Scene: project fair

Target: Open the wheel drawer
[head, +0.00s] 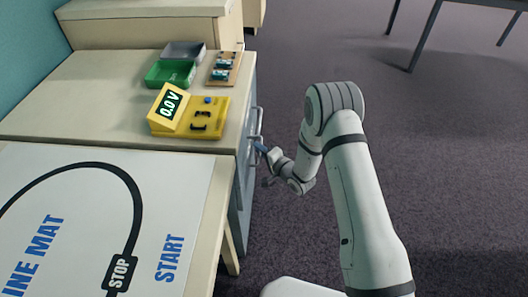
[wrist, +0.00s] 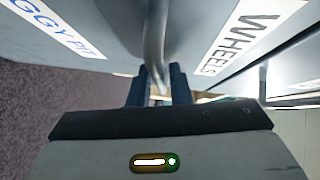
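The drawer front with the "WHEELS" label (wrist: 238,36) fills the upper right of the wrist view. A grey bar handle (wrist: 154,48) runs down beside that label, between it and another, partly cut-off label (wrist: 55,27). My gripper (wrist: 158,88) has its two dark fingers apart, one on each side of the handle's lower end. I cannot tell whether either finger touches it. In the head view my gripper (head: 262,149) is at the cabinet's drawer side, just below a metal handle (head: 258,123). The drawer fronts (head: 243,172) look shut there, partly hidden by the tabletop.
On the cabinet top stand a yellow meter (head: 190,113) reading 0.0 V, a green tray (head: 171,74), a grey tray (head: 184,51) and a parts board (head: 225,67). A line mat (head: 100,170) lies on the near table.

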